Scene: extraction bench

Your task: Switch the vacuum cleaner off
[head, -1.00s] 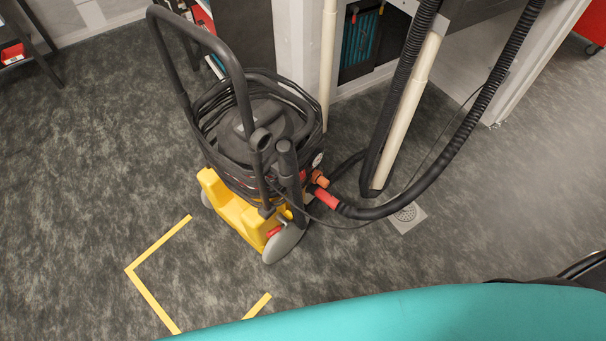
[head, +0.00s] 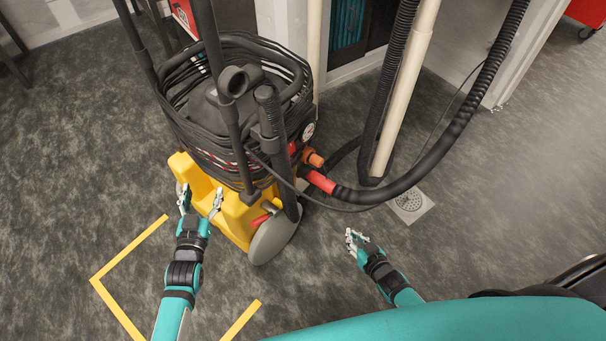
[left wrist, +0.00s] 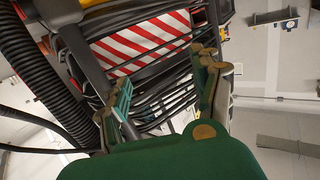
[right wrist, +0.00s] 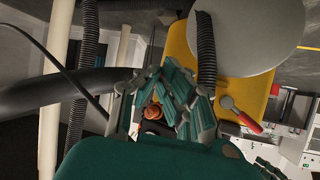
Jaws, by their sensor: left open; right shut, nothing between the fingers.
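The vacuum cleaner (head: 238,222) stands upright, with a yellow wheeled base, dark body, wound black cable and tall handle. A small round dial (head: 308,131) shows on its right side; I cannot make out the switch. My left gripper (head: 201,198) is open and empty, low by the yellow base. In the left wrist view its fingers (left wrist: 165,92) spread before the cable coils and a red-and-white striped panel (left wrist: 148,42). My right gripper (head: 353,239) is shut and empty, right of the grey wheel (head: 275,236) and apart from the cleaner. The right wrist view shows the yellow base (right wrist: 243,95).
A black hose (head: 425,184) with a red cuff runs from the cleaner's right side and rises beside a pale pipe (head: 403,95). A floor drain (head: 408,201) lies below it. Yellow tape (head: 118,300) marks open floor in front. A bench frame stands behind.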

